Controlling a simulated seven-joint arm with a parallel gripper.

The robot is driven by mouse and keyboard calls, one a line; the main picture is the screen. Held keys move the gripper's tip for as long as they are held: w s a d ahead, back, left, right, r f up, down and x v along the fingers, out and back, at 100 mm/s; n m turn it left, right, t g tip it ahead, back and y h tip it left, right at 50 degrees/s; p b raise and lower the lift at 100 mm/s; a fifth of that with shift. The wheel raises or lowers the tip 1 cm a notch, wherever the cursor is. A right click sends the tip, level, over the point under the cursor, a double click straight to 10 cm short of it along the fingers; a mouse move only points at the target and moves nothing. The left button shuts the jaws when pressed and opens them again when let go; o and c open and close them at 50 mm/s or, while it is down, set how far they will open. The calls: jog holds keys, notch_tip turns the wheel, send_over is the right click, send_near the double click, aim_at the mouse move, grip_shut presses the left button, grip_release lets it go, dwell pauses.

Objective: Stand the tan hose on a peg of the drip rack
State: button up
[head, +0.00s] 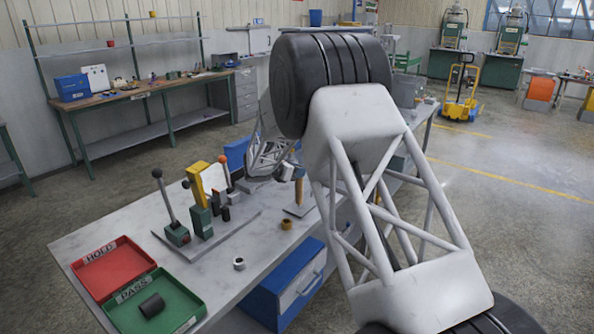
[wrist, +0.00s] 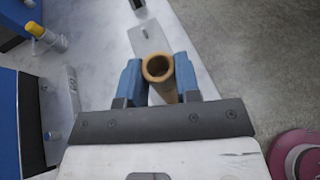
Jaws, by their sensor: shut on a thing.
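The tan hose (wrist: 158,68) is a short tube between the blue fingers of my gripper (wrist: 160,82) in the wrist view, its open end facing the camera. My gripper is shut on it. In the head view the hose (head: 299,192) shows as an upright tan piece beside my gripper (head: 289,173), over a small grey plate (head: 306,208). The plate, apparently the drip rack, also shows in the wrist view (wrist: 150,45) with a small peg-like mark on it. The hose's lower end is hidden, so I cannot tell whether it touches a peg.
A tan ring (head: 286,224) and a white ring (head: 239,263) stand on the bench. Left are a lever fixture (head: 205,222), a red HOLD tray (head: 100,265) and a green PASS tray (head: 175,312) holding a black hose (head: 152,305). Bare bench lies between.

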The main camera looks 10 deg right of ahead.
jog(key=shift+f, duration=0.9)
jog(key=o, duration=1.1)
jog(key=shift+c, duration=0.2)
jog(key=shift+a+r, duration=0.1)
jog(key=shift+a, duration=0.05)
jog(key=v, duration=0.7)
jog(key=shift+s+a, duration=0.15)
jog(key=shift+a, duration=0.1)
jog(key=shift+r, duration=0.1)
